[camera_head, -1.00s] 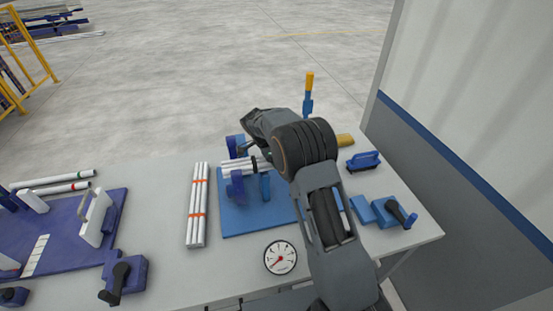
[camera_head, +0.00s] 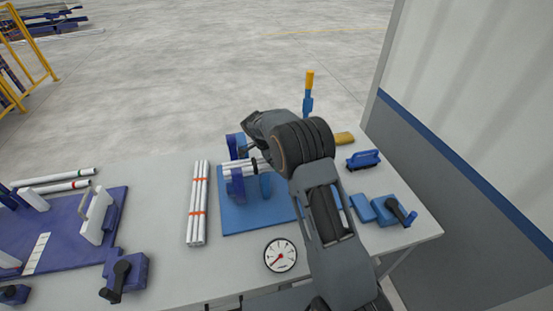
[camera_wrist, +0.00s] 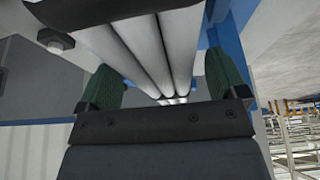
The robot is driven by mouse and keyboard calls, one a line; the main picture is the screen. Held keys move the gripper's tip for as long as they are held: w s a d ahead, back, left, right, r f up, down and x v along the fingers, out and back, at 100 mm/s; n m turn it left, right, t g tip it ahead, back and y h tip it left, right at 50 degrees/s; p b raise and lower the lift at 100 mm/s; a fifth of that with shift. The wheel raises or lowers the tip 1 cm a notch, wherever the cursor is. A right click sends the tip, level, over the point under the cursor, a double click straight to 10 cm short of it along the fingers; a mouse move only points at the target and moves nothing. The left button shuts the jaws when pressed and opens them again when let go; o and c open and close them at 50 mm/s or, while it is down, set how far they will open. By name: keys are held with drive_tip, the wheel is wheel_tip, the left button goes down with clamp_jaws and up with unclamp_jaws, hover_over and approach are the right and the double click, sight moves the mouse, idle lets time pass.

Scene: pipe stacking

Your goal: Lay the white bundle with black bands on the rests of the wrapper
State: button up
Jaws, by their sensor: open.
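The white bundle with black bands (camera_head: 240,167) lies across the blue upright rests of the wrapper (camera_head: 240,215), a blue base plate on the table. A black band shows near my arm; the bundle's right part is hidden behind the arm. In the wrist view the bundle's white pipes (camera_wrist: 150,50) run between the green finger pads of my gripper (camera_wrist: 165,85). The gripper is open around the bundle, with a pad on each side. In the head view my arm mostly hides the gripper.
A white bundle with orange bands (camera_head: 197,205) lies left of the wrapper. A round gauge (camera_head: 280,255) sits in front. A lever with a yellow handle (camera_head: 308,90) stands behind. A purple fixture (camera_head: 70,235) fills the left, and blue clamps (camera_head: 385,210) stand at right.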

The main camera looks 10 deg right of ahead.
drive_tip(key=b+v, duration=0.2)
drive_tip(key=v, duration=0.9)
drive_tip(key=s+d+r+n+y, duration=0.1)
drive_tip(key=s+d+r+n, duration=0.1)
drive_tip(key=s+r+n, duration=0.3)
drive_tip(key=s+d+n+t+y, duration=0.2)
drive_tip(key=s+n, duration=1.1)
drive_tip(key=s, duration=1.2)
drive_tip(key=t+y, duration=0.1)
drive_tip(key=t, duration=0.1)
drive_tip(key=shift+d+r+t, duration=0.15)
drive_tip(key=shift+r+t, duration=0.05)
drive_tip(key=shift+t, duration=0.1)
